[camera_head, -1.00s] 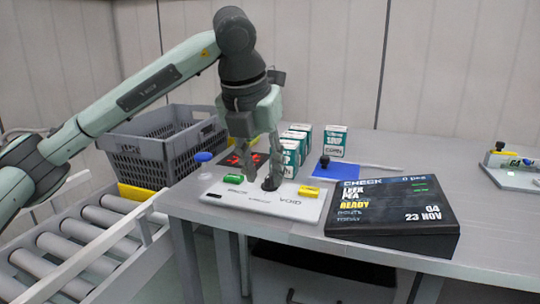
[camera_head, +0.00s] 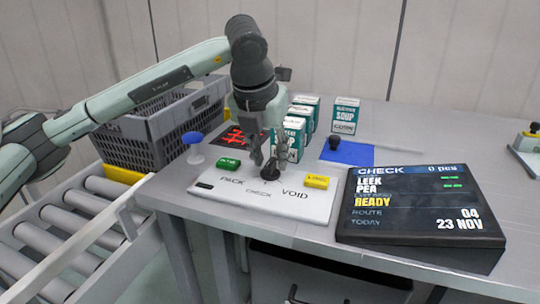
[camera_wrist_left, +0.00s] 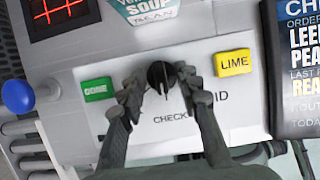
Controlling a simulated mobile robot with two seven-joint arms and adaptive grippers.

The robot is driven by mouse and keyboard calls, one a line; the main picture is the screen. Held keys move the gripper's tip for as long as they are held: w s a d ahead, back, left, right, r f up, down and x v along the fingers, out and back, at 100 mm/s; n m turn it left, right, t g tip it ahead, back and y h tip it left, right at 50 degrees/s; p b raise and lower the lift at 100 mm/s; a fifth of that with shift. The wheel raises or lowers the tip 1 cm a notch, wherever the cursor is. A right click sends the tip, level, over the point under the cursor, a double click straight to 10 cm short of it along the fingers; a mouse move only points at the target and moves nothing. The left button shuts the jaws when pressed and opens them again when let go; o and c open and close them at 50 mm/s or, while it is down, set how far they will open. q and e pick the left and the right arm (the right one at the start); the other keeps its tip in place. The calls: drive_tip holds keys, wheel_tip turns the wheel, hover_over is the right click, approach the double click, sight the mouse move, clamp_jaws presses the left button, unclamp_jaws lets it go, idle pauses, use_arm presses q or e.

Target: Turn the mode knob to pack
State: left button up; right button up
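The black mode knob (camera_head: 264,183) stands on a white panel (camera_head: 222,205) labelled PACK, CHECK and VOID. In the left wrist view the knob (camera_wrist_left: 160,74) shows a pale line towards the CHECK label. The PACK label (camera_head: 231,181) is left of the knob in the head view; in the wrist view my left finger hides it. My left gripper (camera_head: 270,163) is over the knob. My right gripper is not in view.
A green button (camera_head: 228,164) and a yellow LIME button (camera_head: 317,181) flank the knob. A blue mushroom button (camera_head: 193,139) is left. The display (camera_head: 420,205) reads CHECK. Several soup cartons (camera_head: 345,115) stand behind, by a blue pad (camera_head: 357,153). A grey crate (camera_head: 150,143) is left.

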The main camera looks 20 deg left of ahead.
use_arm(q)
drive_tip(key=shift+w+f, duration=0.2)
drive_tip(key=shift+f, duration=0.2)
clamp_jaws()
